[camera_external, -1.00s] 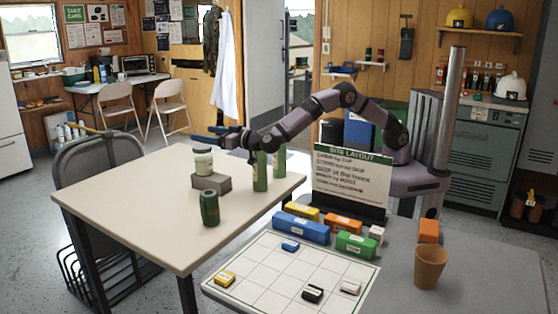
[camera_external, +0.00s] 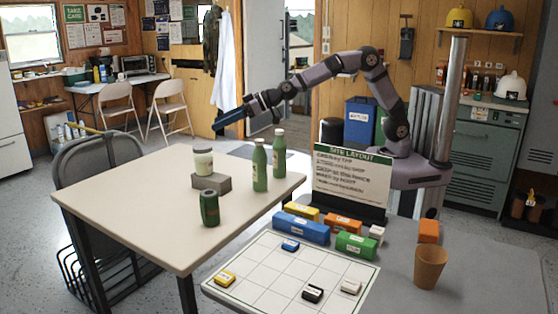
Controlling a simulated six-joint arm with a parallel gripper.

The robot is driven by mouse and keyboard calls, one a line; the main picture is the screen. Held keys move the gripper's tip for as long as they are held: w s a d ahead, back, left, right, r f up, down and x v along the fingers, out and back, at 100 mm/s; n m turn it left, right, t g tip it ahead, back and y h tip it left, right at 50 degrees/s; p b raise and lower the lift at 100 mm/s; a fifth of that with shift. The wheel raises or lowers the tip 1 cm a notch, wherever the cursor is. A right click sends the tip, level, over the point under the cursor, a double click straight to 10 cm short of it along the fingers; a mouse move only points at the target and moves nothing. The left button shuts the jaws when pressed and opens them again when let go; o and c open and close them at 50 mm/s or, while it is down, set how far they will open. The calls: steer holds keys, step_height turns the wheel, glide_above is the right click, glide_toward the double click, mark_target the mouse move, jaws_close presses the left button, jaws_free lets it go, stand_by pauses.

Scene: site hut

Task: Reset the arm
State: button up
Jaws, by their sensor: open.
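My gripper (camera_external: 228,121) is raised in the air above the far side of the cream table (camera_external: 130,196), pointing left. It is open, and I see nothing held in it. My arm arches up from its base behind the sign and reaches left. Two green bottles stand upright near the table's far right corner, a front one (camera_external: 260,166) and a back one (camera_external: 279,154). A jar with a pale lid (camera_external: 203,160) stands on a grey block (camera_external: 211,183). A dark green can (camera_external: 209,208) stands nearer the front. My gripper is apart from all of these.
A site layout sign (camera_external: 350,183) stands right of the table. In front are a gridded white board (camera_external: 262,268) with small blocks, larger coloured blocks such as a blue one (camera_external: 301,227), and a tan cup (camera_external: 430,266). The table's left half is clear.

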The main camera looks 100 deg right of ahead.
steer(key=s+a+f+n+g+b, duration=0.15)
steer(key=s+f+g, duration=0.25)
steer(key=s+f, duration=0.7)
steer(key=s+a+f+g+y+b, duration=0.15)
steer(key=s+f+g, duration=0.35)
steer(key=s, duration=1.2)
steer(key=s+a+f+n+g+b, duration=0.1)
steer(key=s+a+f+g, duration=0.25)
steer(key=s+f, duration=0.75)
steer(key=s+r+p, duration=0.2)
steer(key=r+p, duration=1.4)
steer(key=r, duration=0.2)
steer(key=s+r+p, duration=0.2)
steer(key=r+p, duration=1.5)
steer(key=r, duration=0.1)
steer(key=shift+s+d+g, duration=0.35)
